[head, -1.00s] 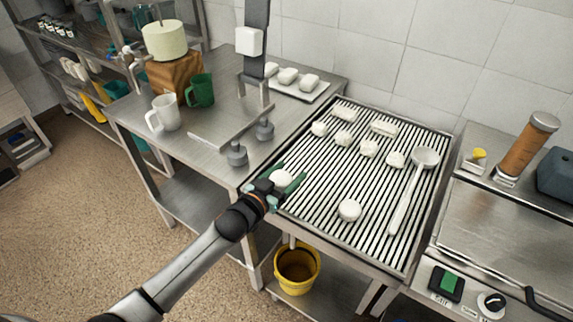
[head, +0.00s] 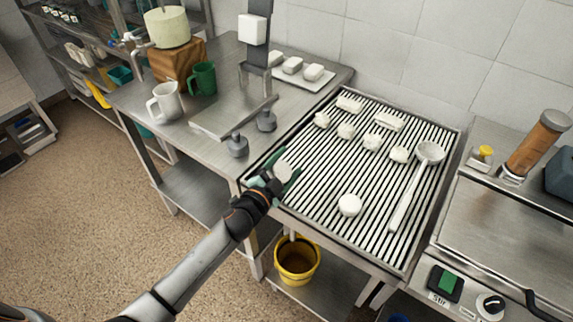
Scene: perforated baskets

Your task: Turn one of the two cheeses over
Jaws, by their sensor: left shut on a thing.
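My left gripper (head: 276,176) is at the left front edge of the slatted draining rack (head: 318,190). Its green fingers are shut on a small white cheese (head: 284,168), which looks tilted between them; the fingers hide part of it. I cannot tell whether it touches the slats. The other white round cheese (head: 350,205) lies on the slats near the front, to the right of my gripper and apart from it. My right gripper is not in view.
Several small white pieces (head: 371,141) stand toward the back of the rack. A white ladle (head: 412,190) lies along its right side. A steel press (head: 240,118) and mugs (head: 203,80) stand on the left table. A yellow bucket (head: 296,262) is below.

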